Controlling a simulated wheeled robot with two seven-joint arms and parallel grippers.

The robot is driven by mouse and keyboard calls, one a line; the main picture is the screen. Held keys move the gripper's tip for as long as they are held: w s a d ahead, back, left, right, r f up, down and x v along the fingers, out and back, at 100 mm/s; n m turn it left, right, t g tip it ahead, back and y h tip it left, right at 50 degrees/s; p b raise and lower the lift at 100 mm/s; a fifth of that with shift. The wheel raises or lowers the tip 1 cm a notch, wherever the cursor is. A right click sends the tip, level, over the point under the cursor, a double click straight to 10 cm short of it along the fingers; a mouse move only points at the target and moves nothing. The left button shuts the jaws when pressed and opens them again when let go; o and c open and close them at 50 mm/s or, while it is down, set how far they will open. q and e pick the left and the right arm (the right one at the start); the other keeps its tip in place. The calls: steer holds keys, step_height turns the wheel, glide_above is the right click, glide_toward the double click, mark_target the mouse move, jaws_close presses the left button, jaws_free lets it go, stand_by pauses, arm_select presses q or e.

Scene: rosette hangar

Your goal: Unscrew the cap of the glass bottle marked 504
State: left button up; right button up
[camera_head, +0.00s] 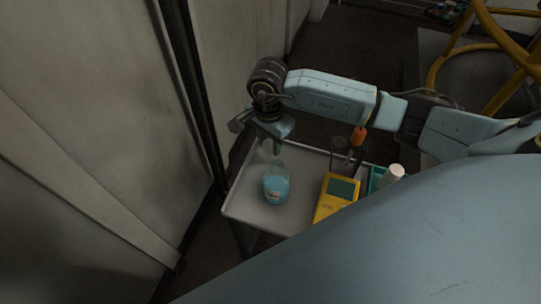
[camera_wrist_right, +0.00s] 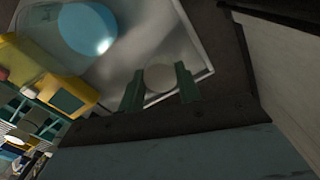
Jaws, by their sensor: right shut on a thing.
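A clear glass bottle (camera_head: 276,185) with blue liquid stands upright on the left part of a light metal tray (camera_head: 245,210). It has a small label whose mark I cannot read. In the right wrist view its blue liquid (camera_wrist_right: 88,28) shows as a disc at the top. My left gripper is not in view.
A yellow meter (camera_head: 325,209) with a dark screen lies right of the bottle. Behind it is an orange-topped item (camera_head: 358,136). A green rack (camera_head: 375,182) and a white-capped container (camera_head: 394,173) are at the tray's right. Pale wall panels (camera_head: 130,130) stand close on the left.

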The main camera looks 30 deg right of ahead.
mark_target(270, 161)
step_height(270, 161, down, 4)
steer(key=shift+f+b, duration=0.25)
steer(key=shift+b, duration=0.3)
steer(key=shift+f, duration=0.5)
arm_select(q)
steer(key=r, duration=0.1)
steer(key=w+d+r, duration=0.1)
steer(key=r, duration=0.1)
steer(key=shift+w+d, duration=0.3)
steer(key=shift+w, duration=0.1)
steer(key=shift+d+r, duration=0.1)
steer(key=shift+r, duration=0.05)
arm_select(e)
steer(key=o, duration=1.1)
steer(key=shift+c, duration=0.2)
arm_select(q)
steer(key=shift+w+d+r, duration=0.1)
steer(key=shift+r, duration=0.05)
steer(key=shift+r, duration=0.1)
